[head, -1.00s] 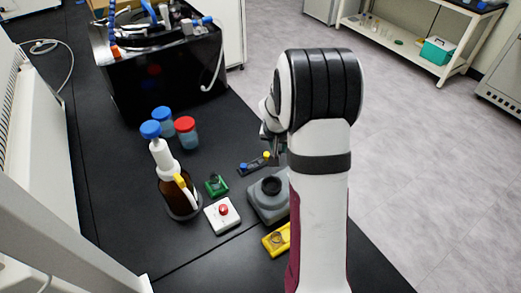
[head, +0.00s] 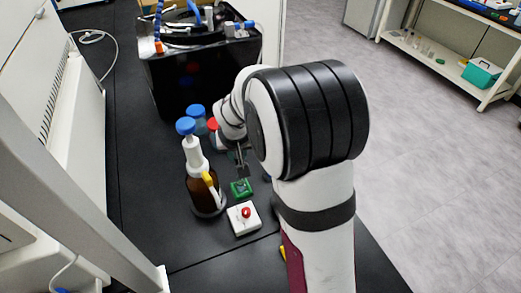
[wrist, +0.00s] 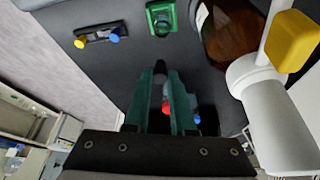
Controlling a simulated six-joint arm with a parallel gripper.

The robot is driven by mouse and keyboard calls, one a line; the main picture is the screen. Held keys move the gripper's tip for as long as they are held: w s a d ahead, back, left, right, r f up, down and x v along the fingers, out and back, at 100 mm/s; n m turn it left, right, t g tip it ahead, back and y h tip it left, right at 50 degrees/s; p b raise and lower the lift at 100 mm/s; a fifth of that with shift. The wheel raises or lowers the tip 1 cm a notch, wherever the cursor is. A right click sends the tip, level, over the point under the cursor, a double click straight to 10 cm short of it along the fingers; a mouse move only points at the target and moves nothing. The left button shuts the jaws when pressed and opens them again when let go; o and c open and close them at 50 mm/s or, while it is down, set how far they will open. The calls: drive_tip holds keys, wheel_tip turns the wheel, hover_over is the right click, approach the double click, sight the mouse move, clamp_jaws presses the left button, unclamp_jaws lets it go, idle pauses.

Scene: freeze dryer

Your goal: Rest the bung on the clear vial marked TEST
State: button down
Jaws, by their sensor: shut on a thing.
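My gripper (head: 242,172) is in the air close to the small green holder (head: 241,188) in the head view. In the wrist view its dark green fingers (wrist: 161,72) are close together, shut on a small dark thing, likely the bung, mostly hidden between the tips. The green holder (wrist: 160,18) is beyond the fingertips in the wrist view, apart from them, with a small clear round piece in it, perhaps the vial. No TEST mark can be read. A dark rack (wrist: 98,35) with a yellow and a blue piece lies to the left of the green holder.
The amber bottle (head: 203,192) with a white pump and yellow tag stands close left of my gripper; its white pump (wrist: 262,95) looms in the wrist view. A white block with a red button (head: 243,217) is in front. Capped bottles (head: 197,120) stand behind.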

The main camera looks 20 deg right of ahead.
drive_tip(key=shift+f, duration=2.9)
drive_tip(key=shift+d+f, duration=0.1)
drive_tip(key=shift+f, duration=0.5)
drive_tip(key=shift+c, duration=1.4)
unclamp_jaws()
drive_tip(key=shift+r, duration=3.05)
